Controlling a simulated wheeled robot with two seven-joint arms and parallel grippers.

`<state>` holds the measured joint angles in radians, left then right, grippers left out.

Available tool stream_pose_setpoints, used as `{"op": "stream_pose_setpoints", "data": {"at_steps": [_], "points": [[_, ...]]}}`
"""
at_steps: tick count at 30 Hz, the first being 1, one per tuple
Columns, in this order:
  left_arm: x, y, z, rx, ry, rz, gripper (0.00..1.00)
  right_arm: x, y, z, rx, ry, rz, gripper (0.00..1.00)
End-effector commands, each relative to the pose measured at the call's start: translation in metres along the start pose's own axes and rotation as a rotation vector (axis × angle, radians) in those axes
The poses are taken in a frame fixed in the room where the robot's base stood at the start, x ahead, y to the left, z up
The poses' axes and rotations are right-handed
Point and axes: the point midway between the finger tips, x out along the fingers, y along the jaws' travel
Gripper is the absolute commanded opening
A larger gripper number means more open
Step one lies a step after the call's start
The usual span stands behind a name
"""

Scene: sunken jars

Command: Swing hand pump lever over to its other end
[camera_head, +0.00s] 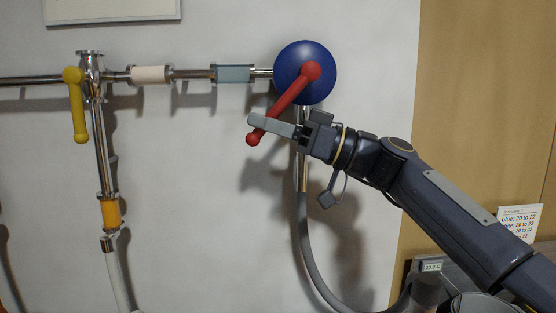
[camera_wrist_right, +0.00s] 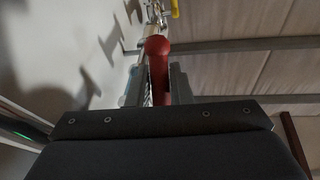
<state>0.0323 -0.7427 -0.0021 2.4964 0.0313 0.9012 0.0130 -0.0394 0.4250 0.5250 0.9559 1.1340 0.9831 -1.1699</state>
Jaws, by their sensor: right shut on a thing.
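The hand pump is a round blue body (camera_head: 292,60) on the wall in the head view. Its red lever (camera_head: 287,95) runs from the hub down and to the left, ending in a round knob. My right gripper (camera_head: 257,125) is at the lower end of the lever, with its fingers shut on it just above the knob. In the right wrist view the red lever end (camera_wrist_right: 158,50) stands between the two fingers (camera_wrist_right: 160,85). The far finger is largely hidden in the head view. My left gripper is not in view.
A steel pipe (camera_head: 190,74) with white and blue-grey bands runs left from the pump. A yellow lever (camera_head: 78,105) hangs at the pipe's left junction. A grey hose (camera_head: 303,240) drops below the pump. A label card (camera_head: 519,222) stands at lower right.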

Motion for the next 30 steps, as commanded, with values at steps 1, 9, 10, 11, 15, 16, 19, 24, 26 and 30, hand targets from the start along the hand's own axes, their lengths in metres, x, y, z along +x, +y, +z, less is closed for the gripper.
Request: {"op": "stream_pose_setpoints", "data": {"at_steps": [1, 9, 10, 11, 15, 16, 19, 24, 26, 30], "points": [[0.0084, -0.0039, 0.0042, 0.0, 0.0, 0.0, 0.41, 0.001, -0.0002, 0.0035, 0.003, 0.022, -0.003, 0.0], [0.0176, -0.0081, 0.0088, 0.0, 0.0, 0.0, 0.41, 0.0078, -0.0019, -0.0031, 0.015, 0.082, -0.007, 0.0], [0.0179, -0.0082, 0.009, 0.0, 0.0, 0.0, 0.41, 0.0082, -0.002, -0.0036, 0.016, 0.085, -0.007, 0.0], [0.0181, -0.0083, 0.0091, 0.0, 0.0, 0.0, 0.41, 0.0085, -0.0021, -0.004, 0.016, 0.087, -0.007, 0.0], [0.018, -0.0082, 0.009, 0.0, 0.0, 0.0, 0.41, 0.0092, -0.0023, -0.0054, 0.017, 0.092, -0.007, 0.0], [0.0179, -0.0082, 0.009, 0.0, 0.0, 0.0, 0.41, 0.0092, -0.0023, -0.0056, 0.017, 0.092, -0.007, 0.0], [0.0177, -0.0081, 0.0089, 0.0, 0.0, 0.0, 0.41, 0.0092, -0.0024, -0.0059, 0.017, 0.092, -0.007, 0.0], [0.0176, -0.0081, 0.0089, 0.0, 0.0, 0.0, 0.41, 0.0092, -0.0025, -0.0064, 0.017, 0.093, -0.007, 0.25], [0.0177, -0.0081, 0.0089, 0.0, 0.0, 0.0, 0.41, 0.0092, -0.0024, -0.0061, 0.016, 0.092, -0.007, 0.33], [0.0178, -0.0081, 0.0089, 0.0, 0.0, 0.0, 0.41, 0.009, -0.0021, -0.0052, 0.016, 0.09, -0.007, 0.41]]}}
